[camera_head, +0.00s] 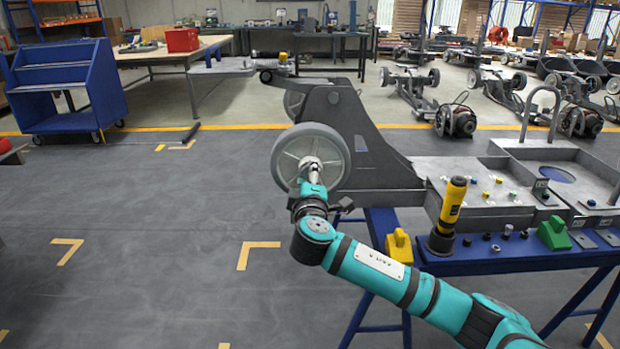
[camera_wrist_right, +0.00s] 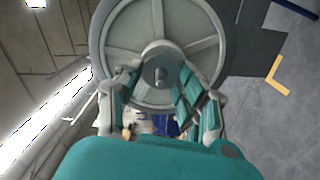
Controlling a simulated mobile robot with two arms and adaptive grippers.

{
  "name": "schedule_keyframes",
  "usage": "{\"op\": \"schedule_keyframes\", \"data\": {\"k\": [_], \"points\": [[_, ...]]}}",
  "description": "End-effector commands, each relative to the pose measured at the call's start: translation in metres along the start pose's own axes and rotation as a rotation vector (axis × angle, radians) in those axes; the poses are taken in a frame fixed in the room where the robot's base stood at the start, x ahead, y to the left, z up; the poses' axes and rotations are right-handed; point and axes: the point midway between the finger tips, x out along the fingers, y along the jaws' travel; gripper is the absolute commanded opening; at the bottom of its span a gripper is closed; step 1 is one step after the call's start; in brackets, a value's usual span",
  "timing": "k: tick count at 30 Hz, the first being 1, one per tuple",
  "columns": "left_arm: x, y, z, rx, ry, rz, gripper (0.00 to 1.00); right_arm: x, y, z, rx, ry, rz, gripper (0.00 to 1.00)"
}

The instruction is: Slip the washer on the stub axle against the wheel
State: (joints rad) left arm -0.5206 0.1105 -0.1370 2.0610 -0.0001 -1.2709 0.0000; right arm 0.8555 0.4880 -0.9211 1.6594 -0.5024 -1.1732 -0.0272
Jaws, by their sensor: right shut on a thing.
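The large grey spoked wheel (camera_head: 340,150) stands upright on the side of the grey chassis. It fills the upper part of the right wrist view (camera_wrist_right: 210,35). The stub axle (camera_wrist_right: 161,75) sticks out from its middle. My right gripper (camera_head: 311,172) is at the wheel's hub and hides most of it in the head view. Its fingers are shut on the washer (camera_wrist_right: 162,53), a pale ring that appears around the axle in the wrist view. I cannot tell whether the washer touches the wheel. My left gripper is not in view.
A blue workbench (camera_head: 500,262) under the chassis carries a yellow-black tool (camera_head: 453,203), a yellow block (camera_head: 399,246), a green block (camera_head: 553,233) and small parts. A blue cart (camera_head: 66,85) stands at the back left.

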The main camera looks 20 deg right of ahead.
Motion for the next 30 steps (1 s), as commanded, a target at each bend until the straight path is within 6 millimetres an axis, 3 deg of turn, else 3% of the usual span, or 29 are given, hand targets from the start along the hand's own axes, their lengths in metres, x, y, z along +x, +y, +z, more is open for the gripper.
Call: {"op": "schedule_keyframes", "data": {"k": [1,6,17,20,30], "points": [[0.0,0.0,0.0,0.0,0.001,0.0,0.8,0.001,0.002,0.0,0.0,0.0,0.003,0.42],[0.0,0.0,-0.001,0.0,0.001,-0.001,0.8,0.0,0.001,0.0,0.0,0.0,0.002,0.64],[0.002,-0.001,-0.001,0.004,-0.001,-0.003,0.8,-0.005,0.0,0.0,-0.001,0.001,0.0,0.66],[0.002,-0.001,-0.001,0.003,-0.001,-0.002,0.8,-0.018,-0.001,0.0,0.0,0.002,-0.002,0.66],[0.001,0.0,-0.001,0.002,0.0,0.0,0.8,-0.089,0.0,0.0,0.002,0.002,-0.001,0.66]]}}
